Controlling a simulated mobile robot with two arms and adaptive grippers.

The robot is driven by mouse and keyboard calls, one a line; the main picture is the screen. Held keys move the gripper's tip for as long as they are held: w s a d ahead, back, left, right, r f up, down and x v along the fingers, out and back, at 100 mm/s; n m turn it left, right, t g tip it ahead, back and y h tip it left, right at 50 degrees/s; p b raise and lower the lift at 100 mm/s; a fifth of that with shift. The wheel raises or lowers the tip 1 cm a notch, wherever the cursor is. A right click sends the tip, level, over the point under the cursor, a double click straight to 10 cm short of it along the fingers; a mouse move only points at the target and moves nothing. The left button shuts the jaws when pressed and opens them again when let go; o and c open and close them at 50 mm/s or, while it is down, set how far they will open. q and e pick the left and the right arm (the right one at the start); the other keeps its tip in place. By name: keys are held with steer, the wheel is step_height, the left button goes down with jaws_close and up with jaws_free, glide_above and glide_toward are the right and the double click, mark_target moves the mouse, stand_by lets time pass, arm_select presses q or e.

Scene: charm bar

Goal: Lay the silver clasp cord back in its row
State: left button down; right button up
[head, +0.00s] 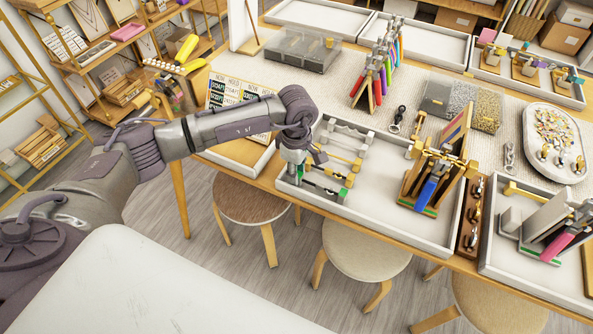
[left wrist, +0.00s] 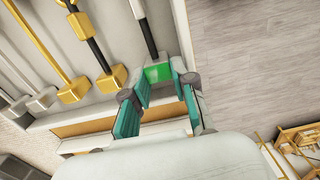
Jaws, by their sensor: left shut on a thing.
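My left gripper (head: 293,163) is at the front left corner of a white tray, low over its left rim. In the left wrist view its two teal fingers (left wrist: 158,98) are around a green-faced end block (left wrist: 157,73) of a dark cord with a pale silver-grey far end (left wrist: 138,8). I take this to be the silver clasp cord; its grip contact is partly hidden. Beside it lie a black cord with a gold block (left wrist: 110,78) and a gold cord with a gold block (left wrist: 75,91). My right gripper is not in view.
The white tray (head: 398,232) also holds a wooden stand (head: 436,176) with colored pieces on its right side. Bare tray floor lies between the cords and the stand. Stools (head: 366,246) stand below the table's front edge. A sign board (head: 222,92) stands behind my arm.

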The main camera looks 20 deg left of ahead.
arm_select(q)
steer(key=c, duration=0.9)
jaws_free()
steer(key=shift+w, duration=0.1)
steer(key=shift+o, duration=0.2)
steer(key=shift+r, duration=0.1)
steer(key=shift+r+p, duration=1.45)
steer(key=shift+r, duration=1.45)
